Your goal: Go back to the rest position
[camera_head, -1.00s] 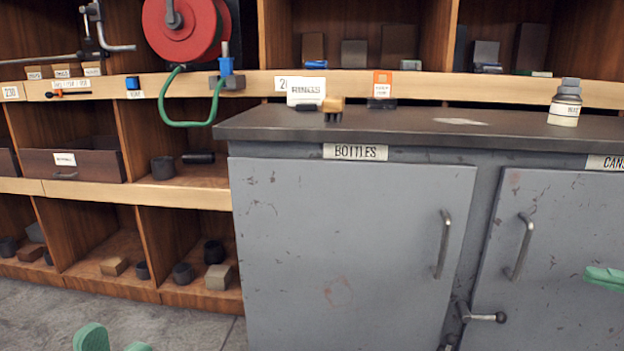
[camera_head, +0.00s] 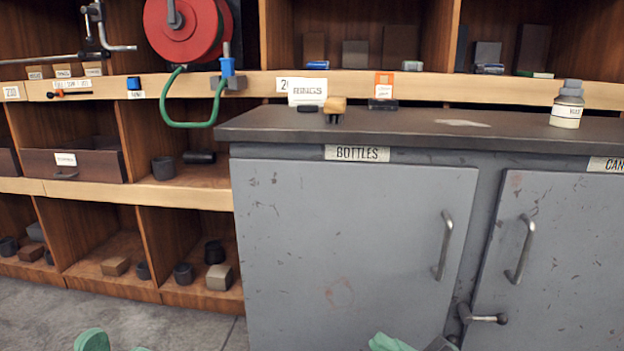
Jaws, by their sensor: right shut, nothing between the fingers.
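My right gripper (camera_head: 392,342) shows at the bottom edge, right of the middle, in front of the grey cabinet. Only its green fingertip part and a bit of dark grey body are in view; it is shut and empty. My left gripper (camera_head: 112,345) shows only as two green tips at the bottom left, above the floor; most of it is cut off, so its opening is unclear. No flanged pipe can be made out.
A grey cabinet (camera_head: 340,245) with a dark top (camera_head: 400,125) fills the right and middle. A lever handle (camera_head: 488,318) sticks out near my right gripper. Wooden shelves (camera_head: 60,190) stand at the left, with bare floor (camera_head: 180,325) before them.

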